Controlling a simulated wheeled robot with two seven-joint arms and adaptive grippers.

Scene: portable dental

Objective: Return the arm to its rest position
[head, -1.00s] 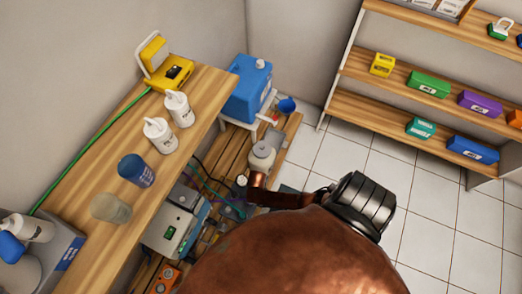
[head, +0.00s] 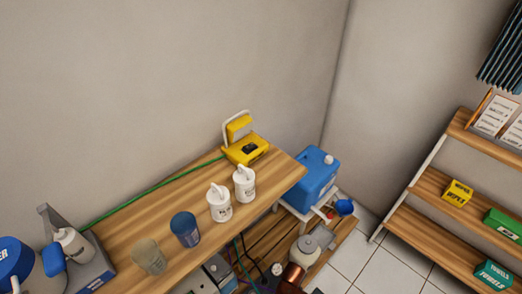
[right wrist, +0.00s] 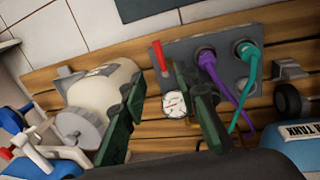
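My right gripper (right wrist: 160,88) shows in the right wrist view with its two dark green fingers apart and nothing between their tips. A cream tank (right wrist: 105,82) lies behind the left finger. A round pressure gauge (right wrist: 174,104) shows between the fingers. A grey panel (right wrist: 225,68) with a red lever, a purple hose (right wrist: 208,62) and a teal hose (right wrist: 247,58) is behind the right finger. In the head view neither gripper can be made out. A copper-coloured piece (head: 291,275) shows at the bottom edge, beside a pale round part. My left gripper is not visible.
A wooden bench (head: 135,215) holds white pump bottles, a blue cup (head: 185,229), a clear cup and a yellow case (head: 246,148). A blue container (head: 311,180) stands at its far end. Wooden shelves (head: 432,185) with boxes are at right. Tiled floor (head: 350,255) between is clear.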

